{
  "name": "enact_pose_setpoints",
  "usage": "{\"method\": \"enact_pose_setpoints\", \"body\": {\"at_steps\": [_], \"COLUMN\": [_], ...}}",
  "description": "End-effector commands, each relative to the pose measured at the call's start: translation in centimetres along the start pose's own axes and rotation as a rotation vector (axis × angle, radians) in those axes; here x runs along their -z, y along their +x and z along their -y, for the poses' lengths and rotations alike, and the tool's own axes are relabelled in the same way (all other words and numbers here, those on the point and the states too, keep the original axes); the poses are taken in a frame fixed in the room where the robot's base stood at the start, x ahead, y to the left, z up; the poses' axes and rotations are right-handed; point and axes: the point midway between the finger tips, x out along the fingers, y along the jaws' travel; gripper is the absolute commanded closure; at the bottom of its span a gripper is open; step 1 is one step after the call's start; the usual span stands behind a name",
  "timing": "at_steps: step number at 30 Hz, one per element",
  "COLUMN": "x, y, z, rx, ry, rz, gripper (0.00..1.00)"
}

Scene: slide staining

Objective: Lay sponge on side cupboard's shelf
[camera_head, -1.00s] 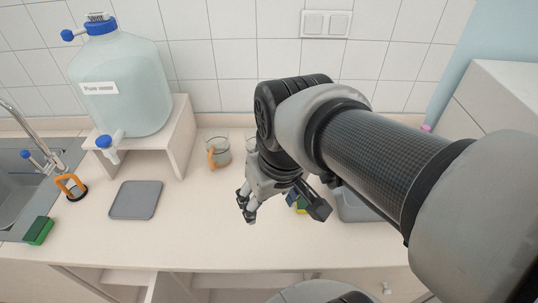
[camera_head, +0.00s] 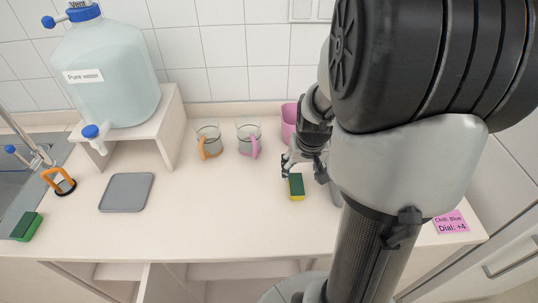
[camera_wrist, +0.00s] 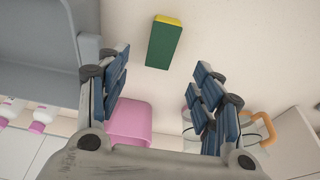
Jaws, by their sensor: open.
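A green and yellow sponge (camera_head: 296,187) lies on the counter, right of the middle. It also shows in the wrist view (camera_wrist: 164,45), beyond my fingertips and apart from them. My gripper (camera_head: 287,168) is open and empty, just behind the sponge in the head view; its spread fingers show in the wrist view (camera_wrist: 160,75). A second green sponge (camera_head: 26,227) sits at the left by the sink. A white cupboard (camera_head: 515,250) with a handle stands at the right; its inside and any shelf in it are not visible.
Two glass beakers, one with an orange handle (camera_head: 208,141) and one with a pink handle (camera_head: 249,140), and a pink mug (camera_head: 290,122) stand behind. A grey bin (camera_wrist: 40,45) is close by my gripper. A grey mat (camera_head: 126,192) lies left; the middle counter is clear.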

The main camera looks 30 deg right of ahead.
Motion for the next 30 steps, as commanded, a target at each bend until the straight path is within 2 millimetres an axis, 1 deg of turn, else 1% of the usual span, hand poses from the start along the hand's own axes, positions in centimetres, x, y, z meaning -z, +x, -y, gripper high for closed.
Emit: {"method": "enact_pose_setpoints", "body": {"at_steps": [1,3,6,9,14,17,21,24,26,30], "x": [-0.2,-0.1,-0.1,0.0,0.0,-0.1,-0.3,-0.2,-0.1,-0.1], "y": [1.6,3.0,4.4,5.1,5.7,6.8,9.1,10.3,10.6,10.5], "z": [0.0,0.0,0.1,0.1,0.1,0.2,0.3,0.3,0.3,0.3], "rx": [0.000,0.000,0.001,0.001,0.001,0.001,0.001,0.001,0.001,0.001], "ry": [0.000,0.000,-0.001,-0.001,-0.001,-0.002,-0.003,-0.002,-0.002,-0.002], "rz": [0.004,0.003,0.001,0.000,0.000,0.000,0.002,0.001,0.001,-0.001], "gripper": [0.40,0.40,0.40,0.40,0.40,0.40,0.40,0.40,0.40,0.40]}}
